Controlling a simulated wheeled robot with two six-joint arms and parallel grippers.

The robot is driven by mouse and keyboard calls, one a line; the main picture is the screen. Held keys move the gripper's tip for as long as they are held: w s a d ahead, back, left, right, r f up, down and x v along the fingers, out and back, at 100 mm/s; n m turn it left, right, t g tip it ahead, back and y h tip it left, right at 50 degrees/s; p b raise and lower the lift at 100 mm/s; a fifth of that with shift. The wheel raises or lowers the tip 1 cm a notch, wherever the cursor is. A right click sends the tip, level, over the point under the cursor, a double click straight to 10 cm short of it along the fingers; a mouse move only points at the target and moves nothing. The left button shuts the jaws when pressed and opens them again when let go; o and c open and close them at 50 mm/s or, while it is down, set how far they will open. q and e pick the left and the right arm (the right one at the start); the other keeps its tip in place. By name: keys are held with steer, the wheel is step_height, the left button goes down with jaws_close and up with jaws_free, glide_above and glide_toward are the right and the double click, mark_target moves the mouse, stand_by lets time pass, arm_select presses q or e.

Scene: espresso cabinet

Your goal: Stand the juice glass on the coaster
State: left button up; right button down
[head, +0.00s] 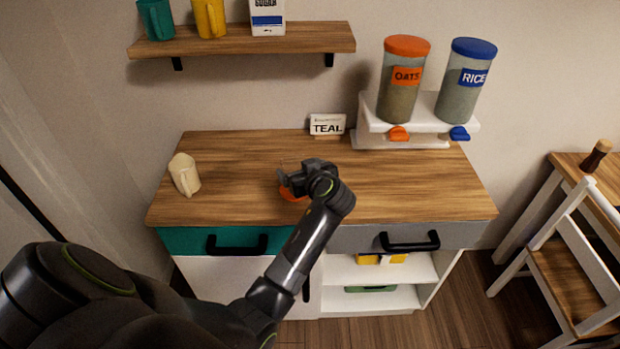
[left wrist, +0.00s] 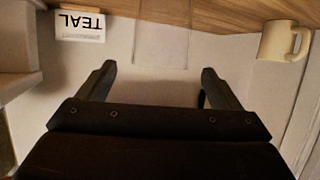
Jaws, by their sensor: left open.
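My left gripper (head: 292,178) is open over the middle of the cabinet top; it also shows in the left wrist view (left wrist: 158,70). An orange disc, likely the coaster (head: 290,194), lies on the wood just below it, partly hidden by the gripper. A faint clear shape, likely the juice glass (left wrist: 161,38), shows in the inverted left wrist view, between and beyond the open fingertips. Its base is out of frame there. In the head view the glass is too faint and covered to tell whether it rests on the coaster. My right gripper is not in view.
A cream mug (head: 185,175) stands at the left of the wooden top (head: 400,190). A TEAL sign (head: 327,125) stands at the back. A white dispenser stand (head: 400,140) with oats and rice jars is at the back right. A shelf (head: 240,40) hangs above.

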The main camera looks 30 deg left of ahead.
arm_select(q)
steer(key=b+v, duration=0.1)
steer(key=v, duration=0.6)
steer(key=shift+s, duration=0.1)
